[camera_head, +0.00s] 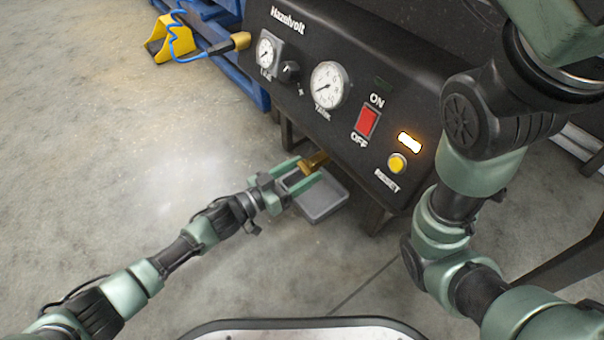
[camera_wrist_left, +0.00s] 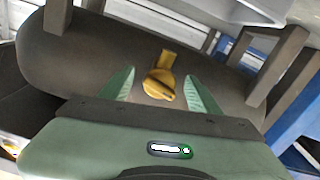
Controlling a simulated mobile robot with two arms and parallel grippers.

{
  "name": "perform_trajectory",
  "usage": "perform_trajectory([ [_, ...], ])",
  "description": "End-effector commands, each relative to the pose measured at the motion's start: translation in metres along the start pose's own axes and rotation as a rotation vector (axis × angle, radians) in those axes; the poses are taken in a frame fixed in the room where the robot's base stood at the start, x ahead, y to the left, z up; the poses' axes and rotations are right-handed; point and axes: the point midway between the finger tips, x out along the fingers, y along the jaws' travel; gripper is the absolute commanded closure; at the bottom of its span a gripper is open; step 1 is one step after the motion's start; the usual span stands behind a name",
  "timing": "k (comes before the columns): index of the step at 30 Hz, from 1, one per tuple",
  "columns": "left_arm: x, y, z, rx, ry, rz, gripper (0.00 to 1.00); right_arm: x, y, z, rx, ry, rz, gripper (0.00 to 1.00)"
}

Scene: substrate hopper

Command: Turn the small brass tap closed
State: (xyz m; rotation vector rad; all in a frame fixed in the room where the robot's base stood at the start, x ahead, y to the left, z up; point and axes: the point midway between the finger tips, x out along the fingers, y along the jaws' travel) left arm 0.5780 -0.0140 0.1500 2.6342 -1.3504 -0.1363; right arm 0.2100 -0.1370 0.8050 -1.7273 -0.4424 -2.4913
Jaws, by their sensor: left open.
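The small brass tap (camera_head: 314,161) sticks out at the lower front of the black machine, above a grey tray. In the left wrist view the tap (camera_wrist_left: 160,84) lies between the two green fingers, with a gap on each side. My left gripper (camera_head: 303,171) is open around the tap and does not visibly touch it; its fingers also show in the left wrist view (camera_wrist_left: 160,88). My right arm comes in at the right of the head view, but its gripper is out of view.
The black machine (camera_head: 350,30) carries gauges, a red switch (camera_head: 367,122) and a yellow reset button (camera_head: 397,163). The grey tray (camera_head: 322,207) sits below the tap between the machine's legs. The floor at left is clear.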

Motion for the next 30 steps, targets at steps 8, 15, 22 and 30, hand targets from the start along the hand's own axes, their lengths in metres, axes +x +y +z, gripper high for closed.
perform_trajectory([
  [8, 0.0, 0.0, -0.001, 0.001, 0.0, 0.0, 0.6, 0.001, 0.0, 0.0, 0.0, 0.001, -0.001, 0.64],
  [15, 0.0, 0.0, -0.001, 0.008, 0.0, 0.0, 1.0, 0.002, 0.0, 0.0, 0.0, 0.001, -0.001, 0.64],
  [22, 0.0, 0.0, -0.004, 0.225, -0.001, -0.001, 1.0, 0.02, 0.004, 0.006, 0.0, 0.001, -0.001, 0.64],
  [30, 0.0, -0.001, -0.001, 0.482, 0.0, 0.001, 1.0, 0.027, 0.005, 0.009, 0.0, 0.001, -0.001, 0.64],
])
